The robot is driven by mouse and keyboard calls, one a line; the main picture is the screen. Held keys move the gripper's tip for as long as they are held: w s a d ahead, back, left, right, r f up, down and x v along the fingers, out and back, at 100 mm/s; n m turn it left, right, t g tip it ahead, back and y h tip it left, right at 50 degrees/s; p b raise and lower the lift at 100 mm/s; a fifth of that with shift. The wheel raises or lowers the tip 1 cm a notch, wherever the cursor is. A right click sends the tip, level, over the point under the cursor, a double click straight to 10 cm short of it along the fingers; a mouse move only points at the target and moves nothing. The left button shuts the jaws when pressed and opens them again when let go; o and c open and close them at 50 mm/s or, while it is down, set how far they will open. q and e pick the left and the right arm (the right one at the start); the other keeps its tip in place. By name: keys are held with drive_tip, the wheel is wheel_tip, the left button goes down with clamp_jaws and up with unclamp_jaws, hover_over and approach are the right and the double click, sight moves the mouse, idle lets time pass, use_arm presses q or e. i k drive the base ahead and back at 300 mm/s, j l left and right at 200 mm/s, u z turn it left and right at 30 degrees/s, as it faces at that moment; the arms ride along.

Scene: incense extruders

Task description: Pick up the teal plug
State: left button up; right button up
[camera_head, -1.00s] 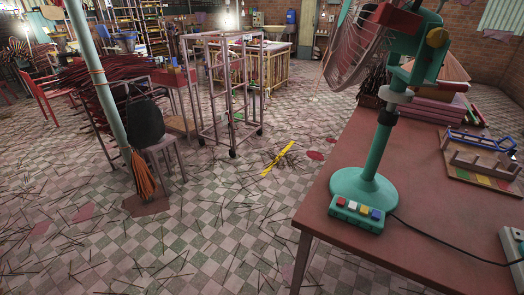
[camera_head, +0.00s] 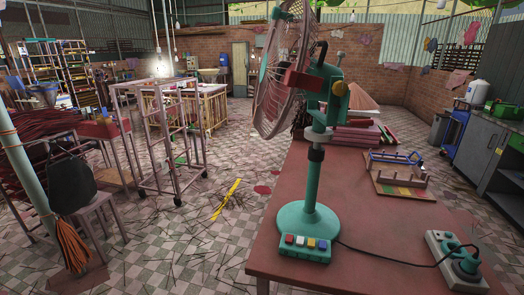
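A dark cord runs across the table from the teal fan's base (camera_head: 307,222) and curls up at the strip. Another small teal part shows on the strip just behind the plug. The plug looks seated in the strip, but it is small and its prongs are hidden. Neither of my grippers is in view.
The tall fan stands on the table (camera_head: 370,225), left of the strip. A wooden rack (camera_head: 400,178) and stacked books or boxes (camera_head: 357,135) are behind. The table between fan and strip is clear except for the cord. Grey cabinets (camera_head: 480,150) stand at the right.

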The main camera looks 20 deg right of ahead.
sight(471, 263)
drive_tip(key=k+l+z, duration=0.15)
drive_tip(key=z, duration=1.9)
